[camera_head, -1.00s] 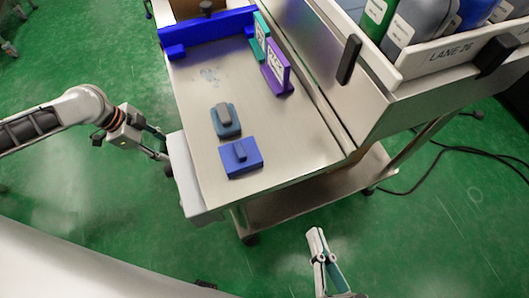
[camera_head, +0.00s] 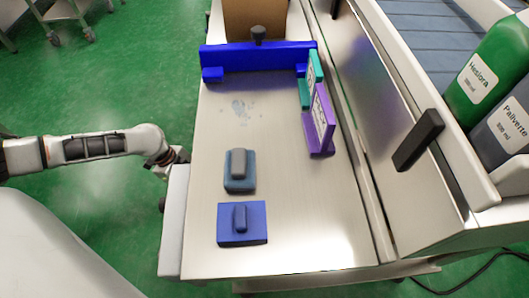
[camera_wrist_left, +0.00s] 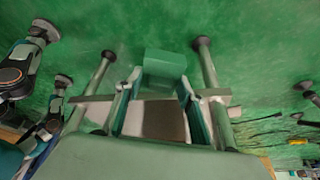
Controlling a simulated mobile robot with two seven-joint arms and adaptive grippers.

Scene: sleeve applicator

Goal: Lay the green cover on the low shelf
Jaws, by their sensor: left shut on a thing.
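In the left wrist view, my left gripper (camera_wrist_left: 163,88) has its two fingers on either side of a green block, which looks like the green cover (camera_wrist_left: 165,66). The gripper is shut on it. In the head view my left arm reaches to the cart's left edge, and the gripper is hidden there behind the edge. The low shelf is hidden under the cart top in the head view. My right gripper is not in view.
The metal cart top (camera_head: 310,230) carries a blue block with a handle (camera_head: 242,225), a grey-blue one (camera_head: 240,170), a purple plate (camera_head: 320,125), a teal plate (camera_head: 310,75) and a blue bar (camera_head: 258,57). Bottles (camera_head: 490,75) stand at right. Cart legs (camera_wrist_left: 212,80) flank the gripper.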

